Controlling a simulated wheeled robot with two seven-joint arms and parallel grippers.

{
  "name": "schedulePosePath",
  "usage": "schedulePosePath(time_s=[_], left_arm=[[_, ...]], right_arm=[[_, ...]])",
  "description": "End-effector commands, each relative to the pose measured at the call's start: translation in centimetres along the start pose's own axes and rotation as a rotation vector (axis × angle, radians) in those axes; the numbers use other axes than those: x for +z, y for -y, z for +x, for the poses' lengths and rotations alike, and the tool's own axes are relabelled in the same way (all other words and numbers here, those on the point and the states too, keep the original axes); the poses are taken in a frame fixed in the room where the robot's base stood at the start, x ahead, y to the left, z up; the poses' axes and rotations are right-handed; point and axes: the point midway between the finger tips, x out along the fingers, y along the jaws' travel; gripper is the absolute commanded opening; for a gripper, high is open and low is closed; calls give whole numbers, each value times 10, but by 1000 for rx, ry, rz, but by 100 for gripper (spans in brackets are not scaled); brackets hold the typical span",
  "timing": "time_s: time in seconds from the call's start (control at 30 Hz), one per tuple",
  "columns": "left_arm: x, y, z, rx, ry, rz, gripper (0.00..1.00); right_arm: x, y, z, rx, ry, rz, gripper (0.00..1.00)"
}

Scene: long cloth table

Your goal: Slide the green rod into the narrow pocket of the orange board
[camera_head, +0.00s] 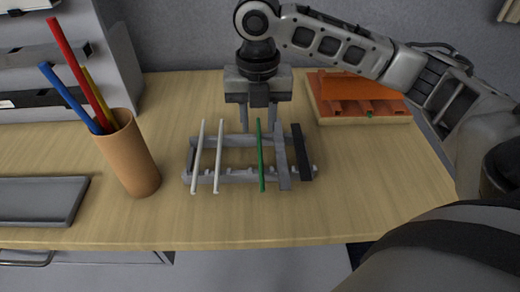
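The green rod (261,160) lies across a grey rack (235,177), between a white rod on its left and a grey bar on its right. My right gripper (258,126) points down over the far side of the rack. Its two fingers are apart, one on each side of the green rod's far end in the picture; I cannot tell whether they touch it. The orange board (350,86) sits in a wooden frame at the back right. It has several raised ridges, and my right arm passes above it. Its narrow pocket cannot be made out clearly. My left gripper is not in view.
Two white rods (219,158) and a black bar (301,153) share the rack. A brown cup (130,158) with red, blue and yellow sticks stands left, beside a grey tray (40,200). A grey shelf unit (112,50) is at back left. The table's front right is clear.

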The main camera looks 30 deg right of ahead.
Motion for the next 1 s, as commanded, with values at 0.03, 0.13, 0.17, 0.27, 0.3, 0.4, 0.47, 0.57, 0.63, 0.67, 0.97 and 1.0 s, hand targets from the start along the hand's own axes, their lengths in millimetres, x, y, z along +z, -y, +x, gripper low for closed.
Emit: schedulePosePath(time_s=[0.03,0.13,0.17,0.27,0.3,0.4,0.47,0.57,0.63,0.67,0.97,1.0], left_arm=[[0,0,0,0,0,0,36],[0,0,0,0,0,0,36],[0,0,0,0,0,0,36],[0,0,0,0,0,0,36],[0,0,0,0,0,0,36],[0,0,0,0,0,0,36],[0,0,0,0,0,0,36],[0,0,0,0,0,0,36],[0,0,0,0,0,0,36],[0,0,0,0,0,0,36],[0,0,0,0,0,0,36],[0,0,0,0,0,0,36]], right_arm=[[-1,1,6,-2,-2,0,34],[-2,3,21,-3,-3,1,34],[-3,4,26,-4,-3,1,34],[-3,4,40,-2,-2,1,34],[-3,4,44,-2,-2,0,34],[-3,4,49,-2,0,0,34],[-3,4,50,-1,0,0,34],[-3,4,50,-1,1,0,34],[-3,4,50,-1,0,0,32],[-3,4,50,-1,0,0,23],[-3,4,49,-1,0,0,0],[-3,4,49,-1,0,0,0]])
